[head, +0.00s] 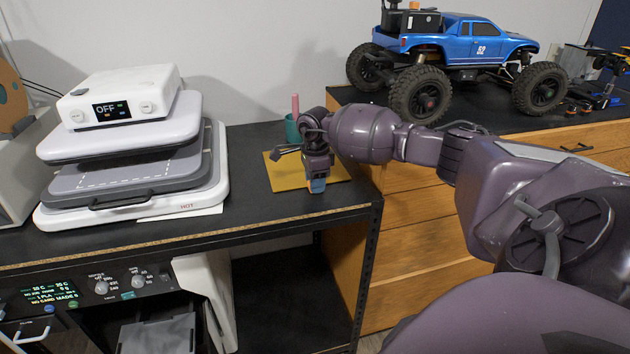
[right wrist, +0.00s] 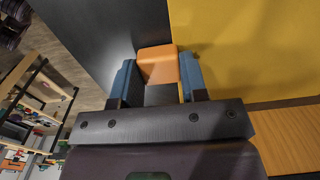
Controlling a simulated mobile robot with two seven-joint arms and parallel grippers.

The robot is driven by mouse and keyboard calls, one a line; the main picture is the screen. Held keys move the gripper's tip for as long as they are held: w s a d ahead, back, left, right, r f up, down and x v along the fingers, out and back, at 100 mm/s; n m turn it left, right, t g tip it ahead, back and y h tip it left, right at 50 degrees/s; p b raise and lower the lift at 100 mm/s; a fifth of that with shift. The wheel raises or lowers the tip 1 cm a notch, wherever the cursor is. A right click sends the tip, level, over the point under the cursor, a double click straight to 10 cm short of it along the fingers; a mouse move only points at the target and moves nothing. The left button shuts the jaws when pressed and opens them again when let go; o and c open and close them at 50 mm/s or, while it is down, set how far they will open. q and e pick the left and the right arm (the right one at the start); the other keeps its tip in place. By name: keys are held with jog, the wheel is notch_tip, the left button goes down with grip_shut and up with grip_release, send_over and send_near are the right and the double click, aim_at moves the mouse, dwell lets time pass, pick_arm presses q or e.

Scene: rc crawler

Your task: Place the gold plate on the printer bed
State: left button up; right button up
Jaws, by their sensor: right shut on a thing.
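The gold plate (head: 290,176) lies flat, or very nearly so, over the black bench top at its right end. In the right wrist view the plate (right wrist: 255,50) fills the upper right. My right gripper (head: 317,186) is at the plate's front edge, pointing down. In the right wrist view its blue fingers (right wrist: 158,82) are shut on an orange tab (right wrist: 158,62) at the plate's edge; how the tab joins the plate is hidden. A grey, bed-like plate (head: 157,335) shows inside the printer (head: 100,285) at the lower left, partly cut off. My left gripper is not in view.
A white heat press (head: 130,192), marked OFF and HOT, stands left of the plate. A green cup (head: 292,128) with a pink stick is behind it. A blue RC truck (head: 470,45) stands on the wooden drawer unit (head: 420,215) at right.

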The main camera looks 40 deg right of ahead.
jog(key=shift+f, duration=0.1)
jog(key=o, duration=1)
jog(key=shift+o, duration=0.2)
